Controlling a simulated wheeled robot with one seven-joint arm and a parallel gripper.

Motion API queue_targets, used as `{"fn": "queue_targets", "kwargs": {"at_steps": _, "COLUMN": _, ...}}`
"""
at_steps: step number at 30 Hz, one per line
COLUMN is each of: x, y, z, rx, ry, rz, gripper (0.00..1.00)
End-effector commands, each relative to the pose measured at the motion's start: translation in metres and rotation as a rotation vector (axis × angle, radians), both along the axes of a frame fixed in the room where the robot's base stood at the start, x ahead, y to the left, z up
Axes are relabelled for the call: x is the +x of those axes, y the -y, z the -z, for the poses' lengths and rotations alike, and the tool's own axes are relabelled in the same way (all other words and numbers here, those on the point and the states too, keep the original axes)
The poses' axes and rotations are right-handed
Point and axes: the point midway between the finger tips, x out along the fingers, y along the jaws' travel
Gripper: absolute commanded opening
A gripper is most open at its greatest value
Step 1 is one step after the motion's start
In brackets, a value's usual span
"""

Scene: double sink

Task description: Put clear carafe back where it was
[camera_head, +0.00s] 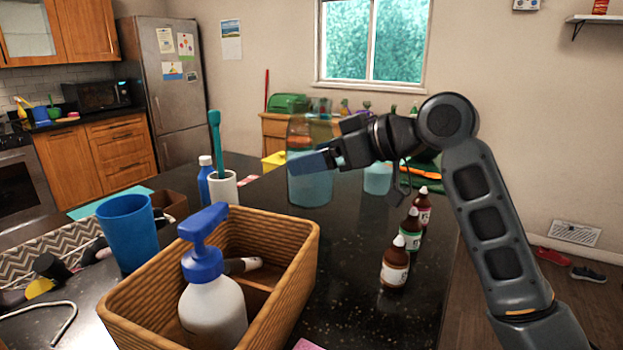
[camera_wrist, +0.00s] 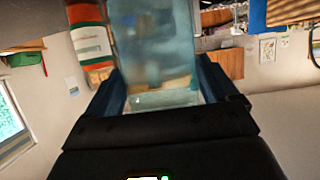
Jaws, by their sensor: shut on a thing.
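The clear carafe (camera_head: 310,186) is see-through with a bluish tint in its lower part. It is upright over the dark counter, behind the wicker basket in the head view. My gripper (camera_head: 322,162) is shut on its side, coming in from the right. In the wrist view the carafe (camera_wrist: 155,50) fills the space between my two fingers (camera_wrist: 163,92). I cannot tell for sure whether its base touches the counter.
A wicker basket (camera_head: 291,290) with a pump bottle (camera_head: 212,305) stands in front. Several small brown bottles (camera_head: 395,264) stand in a row at right. A blue cup (camera_head: 128,232) and a white holder (camera_head: 223,189) are at left. Another clear vessel (camera_head: 377,180) stands behind my arm.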

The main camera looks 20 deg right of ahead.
Motion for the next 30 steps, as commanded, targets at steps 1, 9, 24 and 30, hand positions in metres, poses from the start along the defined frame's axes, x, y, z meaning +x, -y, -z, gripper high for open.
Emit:
{"fn": "queue_targets", "kwargs": {"at_steps": 1, "x": 0.0, "y": -0.005, "z": 0.001, "rx": 0.002, "ry": 0.004, "rz": -0.001, "gripper": 0.28}}
{"fn": "queue_targets", "kwargs": {"at_steps": 9, "x": -0.001, "y": -0.013, "z": 0.013, "rx": 0.002, "ry": 0.002, "rz": 0.001, "gripper": 0.28}}
{"fn": "queue_targets", "kwargs": {"at_steps": 24, "x": -0.001, "y": -0.012, "z": 0.046, "rx": 0.002, "ry": 0.005, "rz": 0.001, "gripper": 0.28}}
{"fn": "queue_targets", "kwargs": {"at_steps": 30, "x": -0.001, "y": -0.013, "z": 0.05, "rx": 0.001, "ry": 0.002, "rz": 0.001, "gripper": 0.91}}
